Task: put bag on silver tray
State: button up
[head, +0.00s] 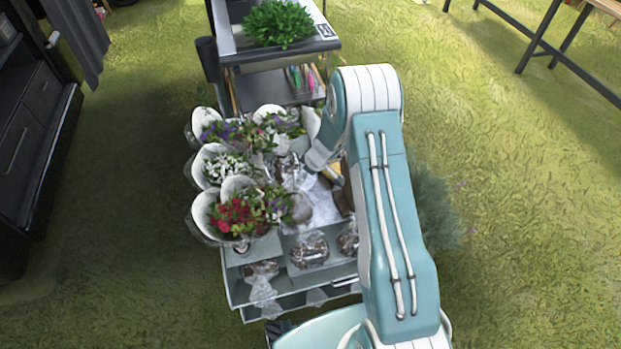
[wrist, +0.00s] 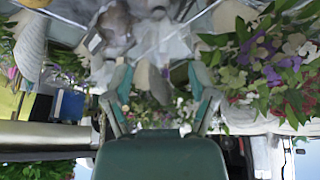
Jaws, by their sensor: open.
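Clear bags with brown contents sit on the lower front shelf of a cart: one bag (head: 310,250) in the middle, one (head: 262,276) at the left and one (head: 348,241) partly behind my arm. Another brownish wrapped bag (head: 301,207) lies higher up, beside the red bouquet. A shiny silvery surface (head: 326,212), perhaps the silver tray, shows next to it; its outline is unclear. My gripper (head: 306,181) is over the cart top, mostly hidden by my arm. In the wrist view its two fingers (wrist: 162,82) are spread with nothing clearly held; a blurred clear bag (wrist: 116,24) lies beyond them.
Paper-wrapped bouquets (head: 222,165) crowd the cart's left side, and flowers (wrist: 275,55) are close on the wrist view's right. A green plant (head: 278,24) stands on the cart's rear shelf. A dark cabinet (head: 28,135) is at left. Grass (head: 520,200) at right is open.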

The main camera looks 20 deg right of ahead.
jog(key=s+a+r+m, duration=0.1)
jog(key=s+r, duration=0.2)
jog(key=r, duration=0.7)
jog(key=s+a+r+m+t, duration=0.1)
jog(key=s+r, duration=0.3)
jog(key=r, duration=0.6)
jog(key=s+a+r+m, duration=0.1)
jog(key=s+a+r, duration=0.15)
jog(key=r, duration=0.65)
jog(key=s+d+r+m+h, duration=0.1)
jog(key=s+r+m, duration=0.1)
jog(key=s, duration=0.6)
jog(key=s+d+r+m+t+h, duration=0.1)
jog(key=s+r+m, duration=0.1)
jog(key=s+r, duration=0.3)
jog(key=s+d+r+m+h, duration=0.1)
jog(key=s+r+m, duration=0.1)
jog(key=s, duration=0.9)
jog(key=shift+d+r, duration=0.25)
jog(key=shift+r, duration=0.45)
jog(key=shift+c, duration=0.3)
